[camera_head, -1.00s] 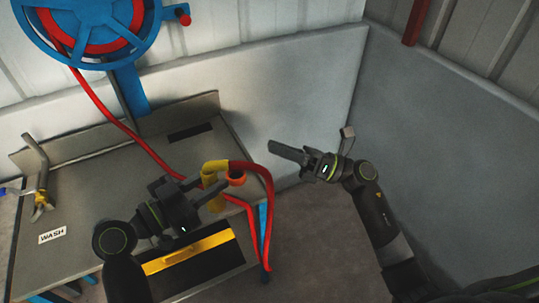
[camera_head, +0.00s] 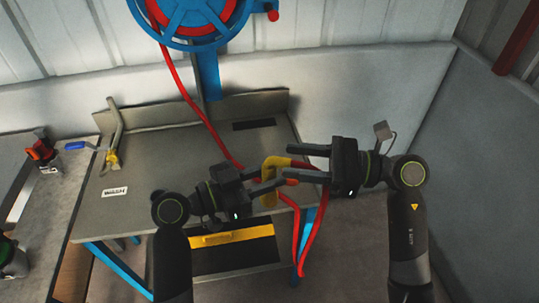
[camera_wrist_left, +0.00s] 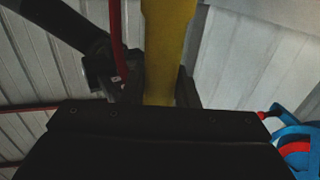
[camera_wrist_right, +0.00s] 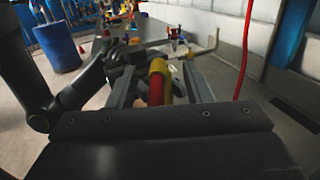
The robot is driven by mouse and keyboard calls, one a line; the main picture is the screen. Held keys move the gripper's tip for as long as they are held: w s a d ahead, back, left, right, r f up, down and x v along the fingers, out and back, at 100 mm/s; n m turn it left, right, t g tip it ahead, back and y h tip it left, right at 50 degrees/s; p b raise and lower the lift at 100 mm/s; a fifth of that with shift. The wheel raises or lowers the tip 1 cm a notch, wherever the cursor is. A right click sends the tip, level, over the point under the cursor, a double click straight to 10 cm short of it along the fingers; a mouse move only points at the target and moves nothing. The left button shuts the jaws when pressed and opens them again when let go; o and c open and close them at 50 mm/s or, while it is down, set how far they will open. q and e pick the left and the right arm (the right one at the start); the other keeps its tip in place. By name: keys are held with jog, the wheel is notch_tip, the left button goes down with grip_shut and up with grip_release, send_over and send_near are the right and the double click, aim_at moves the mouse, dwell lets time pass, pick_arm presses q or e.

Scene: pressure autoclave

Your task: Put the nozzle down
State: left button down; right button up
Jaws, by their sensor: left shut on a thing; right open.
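The nozzle (camera_head: 270,172) is a yellow bent piece on a red hose (camera_head: 303,238). My left gripper (camera_head: 268,185) is shut on its yellow part, held above the front right of the grey wash table (camera_head: 165,190). That yellow part fills the space between the jaws in the left wrist view (camera_wrist_left: 168,50). My right gripper (camera_head: 305,163) is open at the hose end of the nozzle. In the right wrist view the red and yellow piece (camera_wrist_right: 157,80) lies between its spread fingers. Whether they touch it is unclear.
A blue hose reel (camera_head: 205,15) hangs on the wall, its red hose running down behind the nozzle. A yellow-based tool with a grey bent pipe (camera_head: 113,150) is at the table's left. A side bench (camera_head: 50,200) holds a bottle. The table's middle is clear.

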aim_at(267, 155)
jog(key=shift+w+a, duration=0.2)
jog(key=shift+a, duration=1.35)
jog(key=shift+w+a, duration=0.15)
jog(key=shift+a, duration=1.35)
jog(key=shift+c, duration=0.2)
grip_shut()
pick_arm(q)
jog(key=c, duration=1)
grip_release()
jog(key=shift+c, duration=0.2)
